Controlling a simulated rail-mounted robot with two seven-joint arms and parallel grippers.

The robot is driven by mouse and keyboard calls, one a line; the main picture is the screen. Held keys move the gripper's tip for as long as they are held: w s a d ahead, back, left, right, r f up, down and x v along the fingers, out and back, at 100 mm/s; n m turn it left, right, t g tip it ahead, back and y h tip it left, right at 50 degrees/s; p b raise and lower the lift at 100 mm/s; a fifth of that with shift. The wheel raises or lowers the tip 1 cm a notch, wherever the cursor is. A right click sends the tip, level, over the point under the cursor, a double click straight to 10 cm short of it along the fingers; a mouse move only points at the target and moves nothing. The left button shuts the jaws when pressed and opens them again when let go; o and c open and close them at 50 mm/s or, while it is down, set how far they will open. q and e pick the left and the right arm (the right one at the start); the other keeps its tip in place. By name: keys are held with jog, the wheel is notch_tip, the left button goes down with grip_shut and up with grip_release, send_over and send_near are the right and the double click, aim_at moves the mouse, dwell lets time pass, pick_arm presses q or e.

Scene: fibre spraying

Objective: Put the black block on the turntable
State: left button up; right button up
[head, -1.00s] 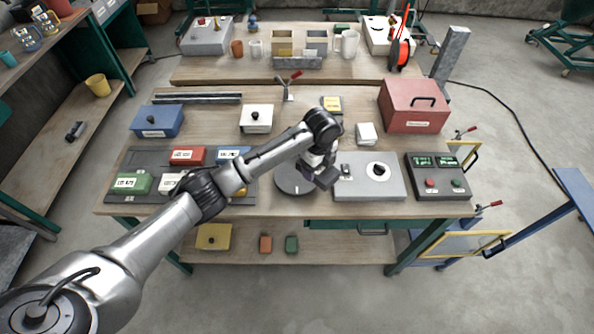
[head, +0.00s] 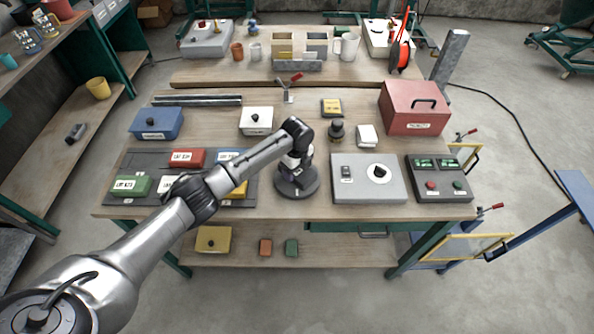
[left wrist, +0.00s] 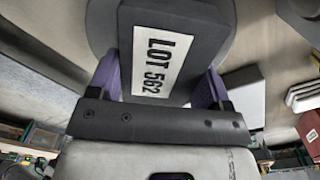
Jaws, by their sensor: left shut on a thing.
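My left gripper (head: 297,183) is shut on the black block (left wrist: 184,27), which carries a white label reading LOT 562. In the left wrist view the block sits between the purple fingers, with the round grey turntable (left wrist: 103,27) behind it. In the head view the gripper points down over the middle of the turntable (head: 312,187), and the block is mostly hidden by the gripper. I cannot tell whether the block touches the disc. My right gripper is not in view.
Right of the turntable is a grey box with a black knob (head: 370,188), then a dark control box (head: 437,187). Left is a dark mat (head: 150,160) with several coloured labelled blocks. Behind stand a dark round-topped item (head: 336,130) and a white box (head: 256,121).

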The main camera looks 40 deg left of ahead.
pick_arm(q)
jog(key=shift+f, duration=0.5)
jog(key=shift+f, duration=0.2)
jog(key=o, duration=1.3)
